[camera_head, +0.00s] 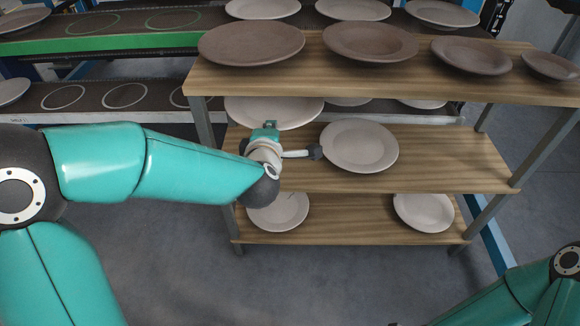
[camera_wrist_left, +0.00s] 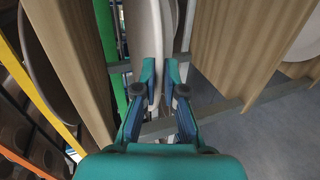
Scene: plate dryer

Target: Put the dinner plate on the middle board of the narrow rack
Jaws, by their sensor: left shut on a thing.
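The narrow rack has a top board (camera_head: 450,92), a middle board (camera_head: 450,150) and a bottom board (camera_head: 340,220). My left gripper (camera_head: 268,132) is shut on the near rim of a large pale plate (camera_head: 275,115), between the top and middle board levels at the rack's left side. The top board hides that plate's far part. In the left wrist view the plate (camera_wrist_left: 146,35) shows edge-on between the fingers (camera_wrist_left: 160,95). Another pale plate (camera_head: 360,145) lies on the middle board, right of my gripper.
Brown plates (camera_head: 250,42) stand on the top board. Two pale plates (camera_head: 424,211) lie on the bottom board. A rack post (camera_head: 203,122) stands close left of the held plate. The middle board's right part is bare. Conveyor-like shelves (camera_head: 120,95) run behind.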

